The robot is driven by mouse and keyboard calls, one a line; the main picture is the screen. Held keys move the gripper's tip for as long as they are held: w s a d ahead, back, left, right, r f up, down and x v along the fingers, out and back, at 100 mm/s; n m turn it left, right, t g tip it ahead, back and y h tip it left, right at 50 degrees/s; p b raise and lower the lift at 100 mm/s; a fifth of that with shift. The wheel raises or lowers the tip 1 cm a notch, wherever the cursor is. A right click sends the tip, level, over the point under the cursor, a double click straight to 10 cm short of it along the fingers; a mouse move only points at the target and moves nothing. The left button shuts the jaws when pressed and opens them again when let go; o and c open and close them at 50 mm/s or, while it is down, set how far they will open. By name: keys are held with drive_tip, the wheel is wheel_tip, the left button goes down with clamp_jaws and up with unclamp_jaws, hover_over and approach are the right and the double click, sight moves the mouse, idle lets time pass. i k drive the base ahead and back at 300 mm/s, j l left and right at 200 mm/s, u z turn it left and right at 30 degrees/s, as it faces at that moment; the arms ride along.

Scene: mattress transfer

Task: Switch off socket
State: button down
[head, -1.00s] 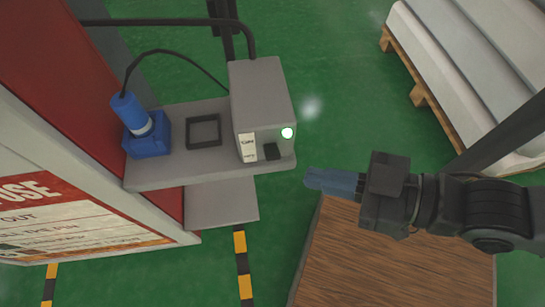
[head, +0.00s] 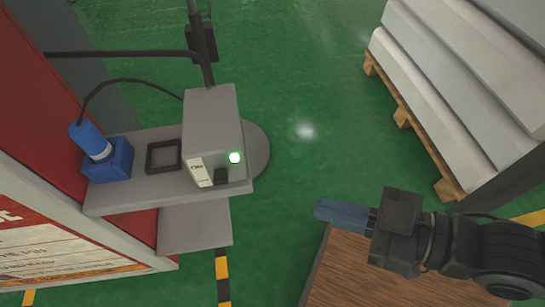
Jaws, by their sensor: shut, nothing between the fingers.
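The socket box is a grey box (head: 212,125) on a grey shelf at the left of the head view. Its front face carries a lit green-white lamp (head: 235,158), a small dark switch (head: 221,177) and a white label (head: 200,172). My gripper (head: 318,209) is to the right of the box and clearly apart from it. Its bluish fingers are together, point left and hold nothing.
The grey shelf (head: 110,203) also bears a blue plug in a blue holder (head: 108,165) and a dark square frame (head: 164,156). A wooden surface (head: 350,275) lies below my gripper. Grey slabs on a pallet (head: 408,120) stand upper right. Green floor is clear between.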

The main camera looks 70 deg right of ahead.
sight(220, 175)
drive_tip(key=k+z, duration=0.3)
drive_tip(key=k, duration=0.25)
drive_tip(key=k+l+z, duration=0.1)
drive_tip(key=k+z, duration=0.2)
drive_tip(key=k, duration=0.25)
